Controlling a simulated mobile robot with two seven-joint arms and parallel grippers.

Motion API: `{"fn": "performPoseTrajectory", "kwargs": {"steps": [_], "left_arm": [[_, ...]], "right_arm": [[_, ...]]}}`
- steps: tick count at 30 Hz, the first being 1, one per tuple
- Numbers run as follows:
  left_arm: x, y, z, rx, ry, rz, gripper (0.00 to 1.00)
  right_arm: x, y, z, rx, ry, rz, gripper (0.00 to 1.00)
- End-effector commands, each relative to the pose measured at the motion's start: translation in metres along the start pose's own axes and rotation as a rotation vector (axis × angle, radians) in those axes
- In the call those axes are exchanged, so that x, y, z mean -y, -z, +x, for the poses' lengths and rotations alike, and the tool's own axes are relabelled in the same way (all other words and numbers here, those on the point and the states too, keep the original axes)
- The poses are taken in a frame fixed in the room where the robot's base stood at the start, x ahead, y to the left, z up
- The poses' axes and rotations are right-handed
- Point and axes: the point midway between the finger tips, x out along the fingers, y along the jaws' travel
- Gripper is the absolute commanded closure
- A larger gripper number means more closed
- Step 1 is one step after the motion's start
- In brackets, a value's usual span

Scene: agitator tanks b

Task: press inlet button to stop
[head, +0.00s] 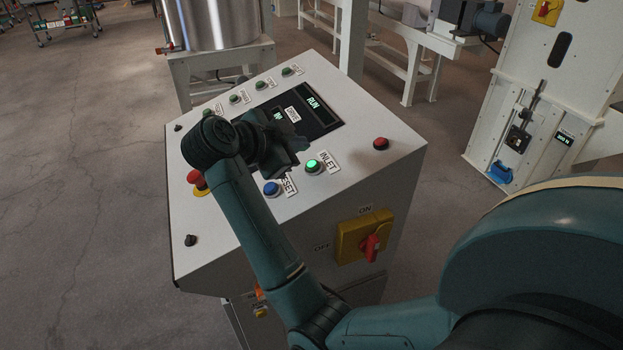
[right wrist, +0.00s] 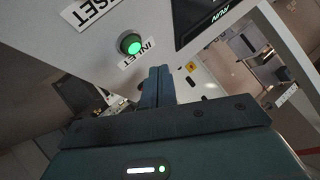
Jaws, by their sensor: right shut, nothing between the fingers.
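The inlet button (head: 313,166) is round and lit green, with an INLET label (head: 327,161) beside it on the sloping white control panel (head: 372,118). It also shows lit green in the right wrist view (right wrist: 130,44). My right gripper (head: 299,145) is shut and empty, over the panel just up and left of the button in the head view. In the right wrist view its fingertips (right wrist: 160,72) lie just right of and below the button, apart from it in the picture. The button is not covered. My left gripper is not in view.
A blue button (head: 271,188) with a partly hidden RESET label is close by. A red mushroom button (head: 196,177) sits left, a red button (head: 381,143) right. The dark display (head: 318,112) reads RUN. A red and yellow rotary switch (head: 365,238) is on the front face.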

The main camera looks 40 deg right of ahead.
Motion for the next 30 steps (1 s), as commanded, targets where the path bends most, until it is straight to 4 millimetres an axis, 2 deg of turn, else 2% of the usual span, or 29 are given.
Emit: {"fn": "performPoseTrajectory", "kwargs": {"steps": [3, 9, 30], "left_arm": [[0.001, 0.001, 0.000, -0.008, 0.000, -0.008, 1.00], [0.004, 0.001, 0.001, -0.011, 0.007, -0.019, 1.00], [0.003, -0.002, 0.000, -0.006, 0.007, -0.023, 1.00]], "right_arm": [[-0.007, -0.007, 0.010, 0.001, -0.002, -0.003, 1.00], [-0.012, -0.012, 0.016, 0.001, 0.000, -0.001, 1.00], [-0.013, -0.012, 0.017, 0.000, -0.001, -0.001, 1.00]]}}
